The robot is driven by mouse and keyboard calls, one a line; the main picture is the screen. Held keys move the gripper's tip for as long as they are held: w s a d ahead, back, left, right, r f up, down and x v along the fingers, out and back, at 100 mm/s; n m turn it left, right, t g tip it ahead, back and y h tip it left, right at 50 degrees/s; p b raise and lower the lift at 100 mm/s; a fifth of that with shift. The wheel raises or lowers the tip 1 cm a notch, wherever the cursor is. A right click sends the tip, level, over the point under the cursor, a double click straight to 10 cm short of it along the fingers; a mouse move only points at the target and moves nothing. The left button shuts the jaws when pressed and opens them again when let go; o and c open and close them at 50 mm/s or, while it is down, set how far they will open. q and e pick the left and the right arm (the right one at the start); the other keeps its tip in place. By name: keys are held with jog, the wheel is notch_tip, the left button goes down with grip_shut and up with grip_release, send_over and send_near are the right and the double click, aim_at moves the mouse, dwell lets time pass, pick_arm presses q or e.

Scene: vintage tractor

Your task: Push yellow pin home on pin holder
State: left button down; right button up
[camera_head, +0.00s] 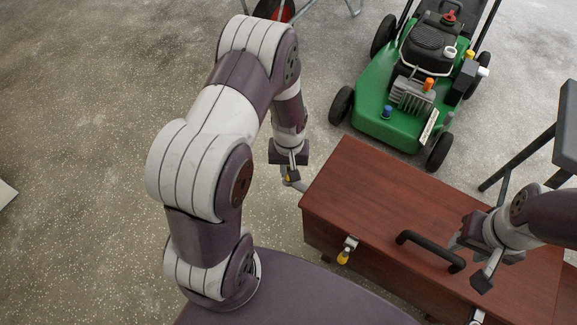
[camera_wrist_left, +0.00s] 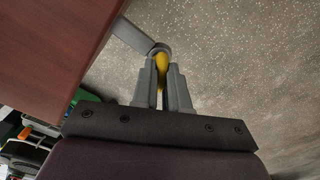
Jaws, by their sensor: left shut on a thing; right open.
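My left gripper (camera_head: 289,178) is beside the left end of a dark red wooden chest (camera_head: 375,190). In the left wrist view its fingers (camera_wrist_left: 162,85) are shut on a yellow pin (camera_wrist_left: 161,60). The pin's end is at the round end of a grey pin holder (camera_wrist_left: 133,37) that sticks out from the chest. How deep the pin sits is hidden by the fingers and holder. My right gripper (camera_head: 469,261) is open near the right end of the chest's black handle (camera_head: 425,249); I cannot tell if it touches.
A second bracket with a yellow piece (camera_head: 343,257) is on the chest's front side. A green lawn mower (camera_head: 400,110) stands behind the chest. A dark frame (camera_head: 530,145) is at the right. The speckled floor at the left is mostly clear.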

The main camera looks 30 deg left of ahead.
pick_arm(q)
jog(key=shift+f, duration=0.4)
jog(key=c, duration=1.1)
grip_release()
jog(key=shift+r, duration=0.1)
notch_tip(320, 180, up, 13)
jog(key=p, duration=0.4)
